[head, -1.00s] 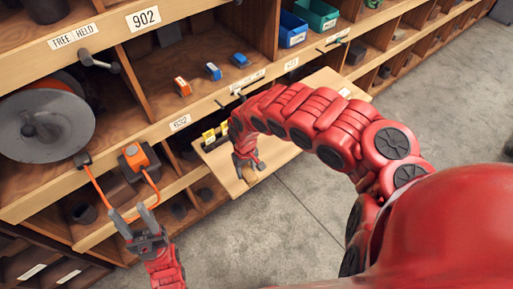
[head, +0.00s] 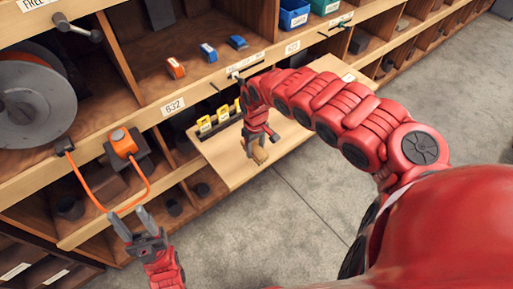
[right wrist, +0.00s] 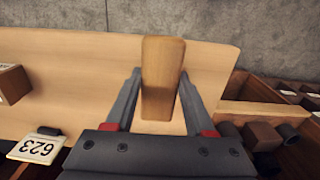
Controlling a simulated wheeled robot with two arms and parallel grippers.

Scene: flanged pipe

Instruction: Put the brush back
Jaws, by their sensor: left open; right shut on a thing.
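My right gripper (head: 258,138) is shut on a tan wooden piece, which I take to be the brush (head: 260,154). It is over a pull-out wooden board (head: 232,176). In the right wrist view the brush (right wrist: 160,75) shows as a plain wooden block or handle between the two fingers (right wrist: 158,95), with the board (right wrist: 90,55) behind it. No bristles show, and I cannot tell whether the brush touches the board. My left gripper (head: 133,222) is open and empty, low in front of the shelves, close to an orange cable (head: 103,203).
Yellow-tagged items (head: 212,124) stand in a row at the board's back edge. Above are small orange and blue items (head: 208,52) and blue bins (head: 294,18). A cable reel (head: 30,105) and an orange-topped device (head: 123,143) are at left. The floor (head: 310,190) is clear.

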